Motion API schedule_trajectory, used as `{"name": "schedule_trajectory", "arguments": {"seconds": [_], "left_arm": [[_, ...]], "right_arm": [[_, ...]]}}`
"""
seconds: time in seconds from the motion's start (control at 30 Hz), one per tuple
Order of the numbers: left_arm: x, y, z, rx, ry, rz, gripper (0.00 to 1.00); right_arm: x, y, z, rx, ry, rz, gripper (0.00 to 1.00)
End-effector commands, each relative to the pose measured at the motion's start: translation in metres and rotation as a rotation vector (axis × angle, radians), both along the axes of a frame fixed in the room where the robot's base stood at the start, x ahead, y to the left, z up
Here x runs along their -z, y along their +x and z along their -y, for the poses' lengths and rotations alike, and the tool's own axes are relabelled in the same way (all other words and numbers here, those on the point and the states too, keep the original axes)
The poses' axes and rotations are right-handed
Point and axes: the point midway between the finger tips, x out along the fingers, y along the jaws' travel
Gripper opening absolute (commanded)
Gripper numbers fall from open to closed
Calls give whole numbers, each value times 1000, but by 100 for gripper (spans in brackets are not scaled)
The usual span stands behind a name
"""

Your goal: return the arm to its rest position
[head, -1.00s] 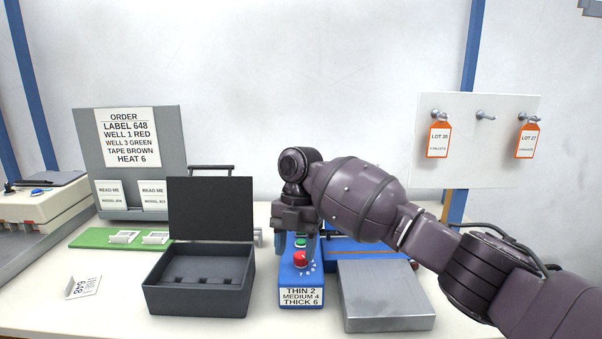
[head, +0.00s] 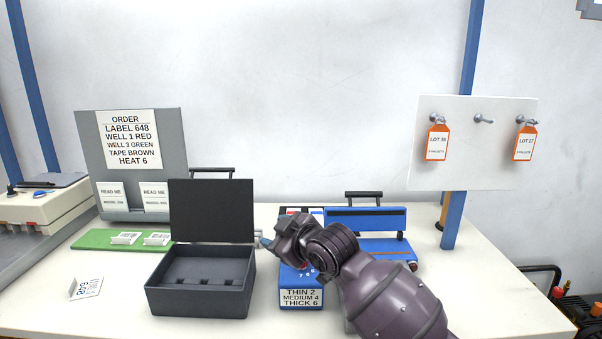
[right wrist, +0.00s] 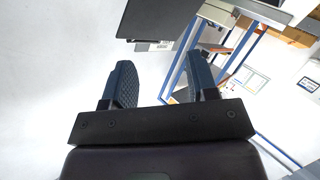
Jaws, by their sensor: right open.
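My right arm (head: 385,295) reaches in from the bottom right, in front of the blue machine (head: 365,220) and its dial box (head: 300,297). My right gripper (head: 266,243) points left, beside the right edge of the open black case's lid. In the right wrist view the right gripper (right wrist: 160,82) has its two dark fingers spread apart with nothing between them. In the head view the fingers are small and partly hidden by the wrist. My left gripper is not in view.
The open black case (head: 200,297) stands left of the dial box. A grey order board (head: 170,140) and a green mat (head: 95,240) are behind it. A white panel (head: 480,155) with two orange tags is at right. The table's right side is clear.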

Motion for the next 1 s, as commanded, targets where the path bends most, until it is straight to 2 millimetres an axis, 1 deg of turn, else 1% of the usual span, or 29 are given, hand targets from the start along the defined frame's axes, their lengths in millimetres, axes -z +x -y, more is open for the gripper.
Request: {"name": "schedule_trajectory", "arguments": {"seconds": [0.03,0.1,0.27,0.3,0.47,0.57,0.77,0.9,0.97,1.0], "left_arm": [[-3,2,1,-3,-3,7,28],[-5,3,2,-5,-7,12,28],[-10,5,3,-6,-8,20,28],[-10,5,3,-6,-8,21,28],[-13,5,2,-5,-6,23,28],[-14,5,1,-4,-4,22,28],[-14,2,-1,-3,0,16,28],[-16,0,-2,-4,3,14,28],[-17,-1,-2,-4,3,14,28],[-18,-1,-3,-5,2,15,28]], "right_arm": [[7,-7,11,31,58,-6,53],[17,-15,25,73,134,-9,53],[40,-37,63,170,280,-15,53],[47,-44,73,194,310,-17,53],[75,-72,114,288,401,-22,53],[94,-93,140,348,436,-26,53],[134,-142,191,468,451,-40,53],[165,-182,225,555,424,-71,53],[179,-200,238,593,412,-94,53],[189,-214,247,619,401,-112,53]]}}
